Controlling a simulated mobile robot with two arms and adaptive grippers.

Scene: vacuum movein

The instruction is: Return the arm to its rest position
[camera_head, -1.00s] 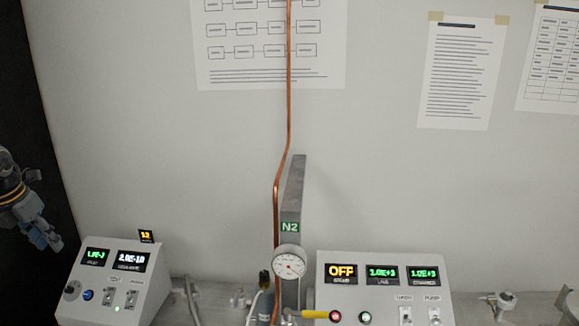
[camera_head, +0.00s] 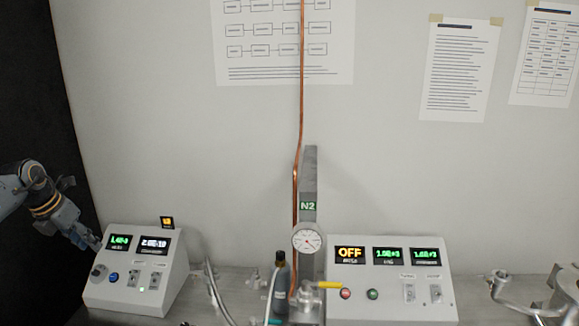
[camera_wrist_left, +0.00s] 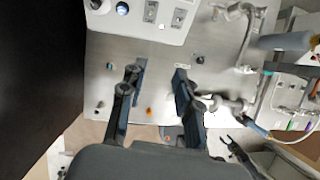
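My left arm comes in at the left edge of the head view, and its gripper (camera_head: 84,236) is beside the upper left corner of the left control box (camera_head: 172,284). In that view I cannot tell whether it touches the box. In the left wrist view the two fingers of my left gripper (camera_wrist_left: 158,78) are spread apart with nothing between them. Below them is a grey metal surface (camera_wrist_left: 108,68). My right gripper is not clearly seen; a dark forked shape (camera_wrist_left: 236,150) at the lower right of the wrist view is too unclear to name.
A right control box (camera_head: 440,295) reads OFF. Between the boxes stand a round gauge (camera_head: 307,239), a dark bottle (camera_head: 282,285), a yellow valve handle (camera_head: 329,285) and a copper pipe (camera_head: 301,95). A metal pipe fitting (camera_head: 502,288) is at far right. Open space lies left of the left box.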

